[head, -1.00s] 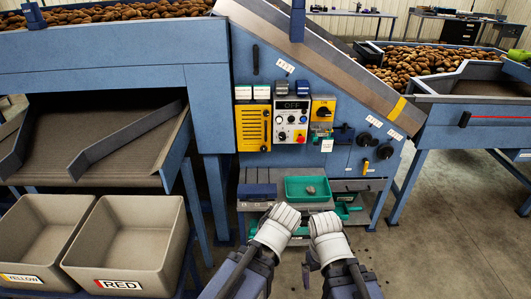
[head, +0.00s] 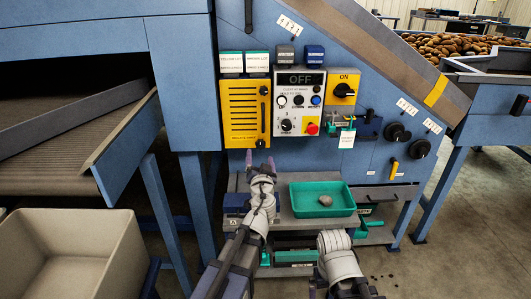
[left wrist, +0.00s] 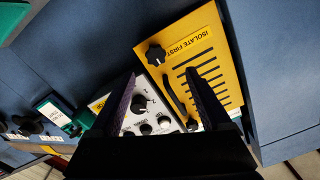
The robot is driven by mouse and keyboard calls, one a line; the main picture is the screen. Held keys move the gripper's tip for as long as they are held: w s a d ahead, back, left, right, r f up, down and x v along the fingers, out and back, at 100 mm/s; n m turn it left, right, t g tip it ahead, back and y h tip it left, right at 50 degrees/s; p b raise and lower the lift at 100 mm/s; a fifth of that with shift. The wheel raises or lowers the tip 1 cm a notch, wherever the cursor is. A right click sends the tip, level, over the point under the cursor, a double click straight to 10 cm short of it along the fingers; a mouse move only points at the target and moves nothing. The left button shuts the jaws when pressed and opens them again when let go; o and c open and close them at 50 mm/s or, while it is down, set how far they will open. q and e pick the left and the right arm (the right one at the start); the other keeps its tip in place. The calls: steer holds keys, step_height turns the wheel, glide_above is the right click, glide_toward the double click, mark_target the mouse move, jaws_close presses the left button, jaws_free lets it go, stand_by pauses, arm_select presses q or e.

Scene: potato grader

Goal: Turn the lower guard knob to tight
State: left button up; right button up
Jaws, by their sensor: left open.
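The yellow guard panel (head: 239,108) is upright on the blue machine. Its black lower guard knob (head: 261,144) is at the panel's bottom right, and another black knob (head: 263,90) is near its top right. In the left wrist view the picture is turned over, and the lower knob (left wrist: 155,54) shows by the "ISOLATE FIRST" label. My left gripper (head: 260,160) is open and empty, its fingertips just below the lower knob in the head view. In the left wrist view my left fingers (left wrist: 163,95) straddle the panel edge. My right gripper (head: 336,250) is low, its fingers not clear.
A grey control panel (head: 298,104) reading OFF stands right of the guard. A yellow ON switch (head: 343,87) and black knobs (head: 397,132) are further right. A green tray (head: 346,204) with a potato (head: 325,200) sits on the shelf below.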

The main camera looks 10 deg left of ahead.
mark_target(261, 145)
arm_select(q)
steer(key=shift+w+f+m, duration=0.2)
steer(key=shift+w+m, duration=0.1)
steer(key=shift+w, duration=0.4)
steer(key=x, duration=0.7)
steer(key=shift+w, duration=0.4)
jaws_close()
